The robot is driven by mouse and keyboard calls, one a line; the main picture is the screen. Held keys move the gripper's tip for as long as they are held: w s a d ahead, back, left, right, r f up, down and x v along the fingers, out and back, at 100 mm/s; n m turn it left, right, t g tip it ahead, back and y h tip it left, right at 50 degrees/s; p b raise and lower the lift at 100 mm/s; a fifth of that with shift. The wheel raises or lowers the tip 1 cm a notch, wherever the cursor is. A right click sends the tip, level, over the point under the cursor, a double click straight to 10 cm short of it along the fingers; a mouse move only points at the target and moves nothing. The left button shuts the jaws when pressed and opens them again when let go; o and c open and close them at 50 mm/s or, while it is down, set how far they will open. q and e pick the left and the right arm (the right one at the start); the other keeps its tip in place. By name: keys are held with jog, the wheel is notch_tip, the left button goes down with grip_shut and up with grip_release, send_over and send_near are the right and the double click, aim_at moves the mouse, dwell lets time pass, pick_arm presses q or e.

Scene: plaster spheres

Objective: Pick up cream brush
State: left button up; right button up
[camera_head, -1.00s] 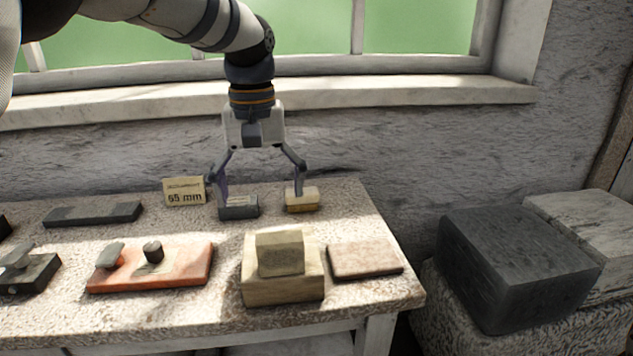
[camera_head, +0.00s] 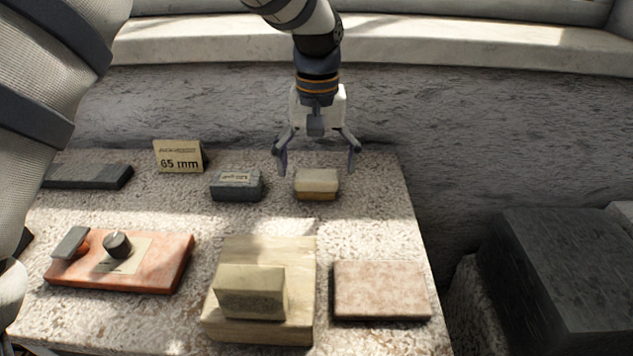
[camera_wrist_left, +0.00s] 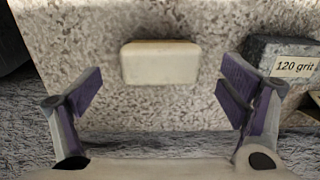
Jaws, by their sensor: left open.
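The cream brush (camera_head: 317,184), a small block with a pale cream top and a tan lower part, lies at the back right of the speckled table. It also shows in the left wrist view (camera_wrist_left: 159,62), whole and uncovered. My left gripper (camera_head: 317,168) is open and empty, its fingers spread wider than the brush. In the head view its fingertips flank the brush's far side; in the wrist view they lie to either side, apart from it. My right gripper is not in view.
A dark grey block (camera_head: 236,184), labelled 120 grit in the wrist view (camera_wrist_left: 284,58), sits just left of the brush. A 65 mm sign (camera_head: 180,157) stands farther left. A wooden block (camera_head: 250,290) and a pinkish slab (camera_head: 381,290) lie in front. The wall is close behind.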

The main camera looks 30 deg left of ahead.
pick_arm(q)
notch_tip(320, 180, down, 3)
jog(key=shift+s+r, duration=0.1)
jog(key=c, duration=1.3)
jog(key=shift+r, duration=0.1)
